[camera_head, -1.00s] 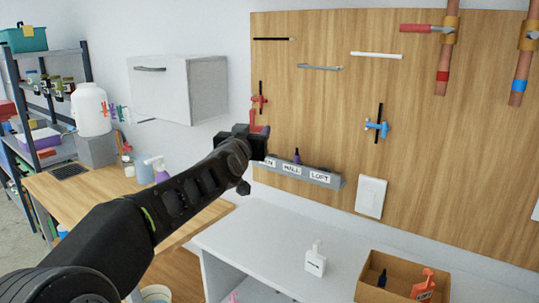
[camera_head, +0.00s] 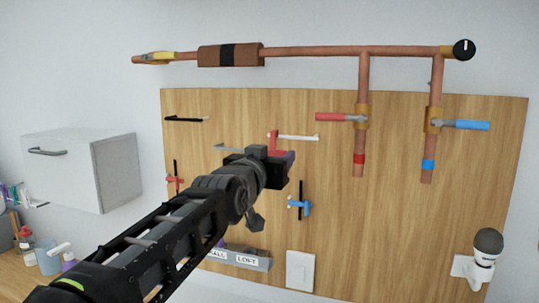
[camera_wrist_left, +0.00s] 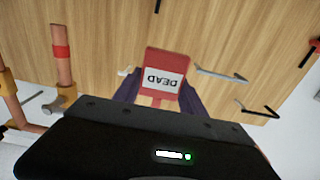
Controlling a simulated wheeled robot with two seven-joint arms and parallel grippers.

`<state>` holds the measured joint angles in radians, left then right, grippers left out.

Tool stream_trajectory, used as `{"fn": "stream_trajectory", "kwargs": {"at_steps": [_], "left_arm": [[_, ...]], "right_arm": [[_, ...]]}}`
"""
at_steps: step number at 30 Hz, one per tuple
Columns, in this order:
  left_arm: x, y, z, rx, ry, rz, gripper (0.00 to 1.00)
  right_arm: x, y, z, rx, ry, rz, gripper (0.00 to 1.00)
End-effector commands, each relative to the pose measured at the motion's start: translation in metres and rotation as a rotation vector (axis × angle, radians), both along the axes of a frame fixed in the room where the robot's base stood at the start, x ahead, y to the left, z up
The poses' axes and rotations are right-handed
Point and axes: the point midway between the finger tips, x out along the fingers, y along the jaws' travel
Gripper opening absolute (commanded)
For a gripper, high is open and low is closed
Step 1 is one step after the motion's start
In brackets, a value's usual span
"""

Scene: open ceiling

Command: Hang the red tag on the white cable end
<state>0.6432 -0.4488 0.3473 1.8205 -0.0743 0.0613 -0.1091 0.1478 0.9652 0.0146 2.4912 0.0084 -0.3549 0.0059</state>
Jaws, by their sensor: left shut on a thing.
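The red tag (camera_head: 273,141) stands up from my left gripper (camera_head: 282,166). In the left wrist view the tag (camera_wrist_left: 163,66) has a white label reading DEAD, upside down, and sits between the two dark fingers (camera_wrist_left: 156,98), which are shut on it. The white cable end (camera_head: 298,137) juts from the wooden board just behind and to the right of the tag in the head view. In the wrist view a short piece of the white end (camera_wrist_left: 125,71) shows left of the tag. Contact between them cannot be told. My right gripper is not in view.
On the wooden board (camera_head: 400,230), a black cable end (camera_head: 184,119) and a grey one, partly behind my gripper, lie to the left. Copper pipes (camera_head: 310,51) with red and blue levers are above and right.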

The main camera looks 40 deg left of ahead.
Motion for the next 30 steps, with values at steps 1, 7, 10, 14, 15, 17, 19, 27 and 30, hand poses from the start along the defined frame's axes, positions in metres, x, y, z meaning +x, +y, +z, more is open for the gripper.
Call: {"fn": "stream_trajectory", "kwargs": {"at_steps": [1,7,10,14,15,17,19,27,30], "left_arm": [[0.0,0.0,0.0,0.0,0.0,0.0,0.03],[0.0,0.0,-0.001,0.0,0.0,0.001,0.03],[0.0,0.0,-0.002,0.002,0.001,0.001,0.03],[0.005,0.003,0.001,0.001,0.003,0.002,0.03],[0.007,0.003,0.001,0.001,0.003,0.002,0.03],[0.011,0.005,0.001,0.002,0.003,0.002,0.03],[0.016,0.007,0.001,0.001,0.004,0.002,0.03],[0.038,0.015,0.001,0.0,0.003,0.003,0.03],[0.047,0.018,0.002,0.001,0.004,0.003,0.03]], "right_arm": [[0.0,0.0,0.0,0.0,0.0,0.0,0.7],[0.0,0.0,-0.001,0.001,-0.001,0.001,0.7],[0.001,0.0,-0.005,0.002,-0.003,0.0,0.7],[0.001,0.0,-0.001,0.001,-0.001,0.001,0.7],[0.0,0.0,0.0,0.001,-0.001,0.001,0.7],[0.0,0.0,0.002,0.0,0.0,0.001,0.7],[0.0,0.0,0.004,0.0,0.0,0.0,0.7],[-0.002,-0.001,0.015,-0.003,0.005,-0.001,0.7],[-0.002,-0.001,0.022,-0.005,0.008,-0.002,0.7]]}}
